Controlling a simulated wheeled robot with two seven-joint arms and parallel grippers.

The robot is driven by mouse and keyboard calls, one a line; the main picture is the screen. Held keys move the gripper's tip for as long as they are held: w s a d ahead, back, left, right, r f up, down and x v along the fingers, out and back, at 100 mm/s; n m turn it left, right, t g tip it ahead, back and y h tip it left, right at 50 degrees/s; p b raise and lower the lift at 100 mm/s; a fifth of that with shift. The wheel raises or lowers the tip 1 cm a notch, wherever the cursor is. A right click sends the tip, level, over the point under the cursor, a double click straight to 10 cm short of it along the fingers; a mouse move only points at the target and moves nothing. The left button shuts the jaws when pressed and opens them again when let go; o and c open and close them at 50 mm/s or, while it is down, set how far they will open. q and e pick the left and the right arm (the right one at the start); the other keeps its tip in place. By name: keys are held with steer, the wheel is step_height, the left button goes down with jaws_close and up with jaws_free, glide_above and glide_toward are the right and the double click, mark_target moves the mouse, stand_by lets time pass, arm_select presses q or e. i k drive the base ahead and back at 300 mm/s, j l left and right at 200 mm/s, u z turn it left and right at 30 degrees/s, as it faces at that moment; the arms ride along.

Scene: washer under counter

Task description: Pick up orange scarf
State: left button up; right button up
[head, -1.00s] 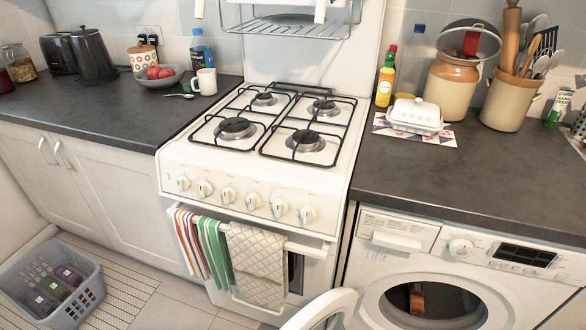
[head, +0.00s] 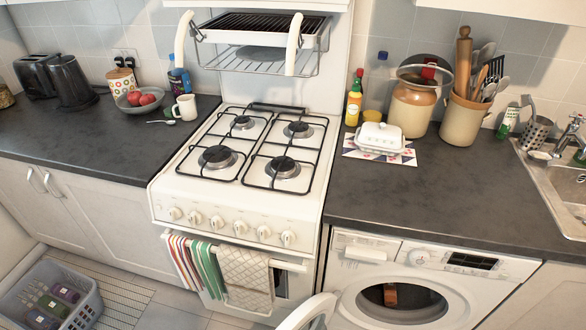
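Something orange-brown (head: 391,295), which may be the orange scarf, shows small inside the dark drum opening of the white washing machine (head: 350,277). Its shape is too small to make out. The round washer door (head: 308,314) stands open at the bottom edge of the head view, to the left of the opening. Neither of my grippers is in view.
A dark counter (head: 440,195) runs above the washer, with a butter dish (head: 380,139) and utensil crock (head: 462,118) on it. The stove (head: 240,190) stands left of the washer. A laundry basket (head: 85,312) with bottles is on the floor at lower left.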

mark_target(389, 292)
steer(key=k, duration=0.6)
steer(key=z, duration=1.5)
steer(key=k+j+z, duration=0.2)
steer(key=j, duration=0.2)
steer(key=j+z, duration=0.2)
steer(key=j, duration=0.2)
steer(key=k+j+z, duration=0.2)
steer(key=j, duration=0.15)
steer(key=k+j+z, duration=0.2)
steer(key=j, duration=0.15)
steer(key=k+j, duration=0.15)
steer(key=j, duration=0.2)
steer(key=k+j, duration=0.15)
steer(key=j, duration=0.2)
steer(key=k+j, duration=0.15)
steer(key=j, duration=0.2)
steer(key=k+j, duration=0.1)
steer(key=j, duration=0.3)
steer(key=k+j, duration=0.15)
steer(key=j, duration=0.2)
steer(key=i+l+u, duration=0.2)
steer(key=l, duration=0.15)
steer(key=i+l+u, duration=0.2)
steer(key=l, duration=0.15)
steer(key=l+u, duration=0.2)
steer(key=l, duration=0.15)
steer(key=i+l+u, duration=0.2)
steer(key=l, duration=0.25)
steer(key=l+u, duration=0.2)
steer(key=l, duration=0.2)
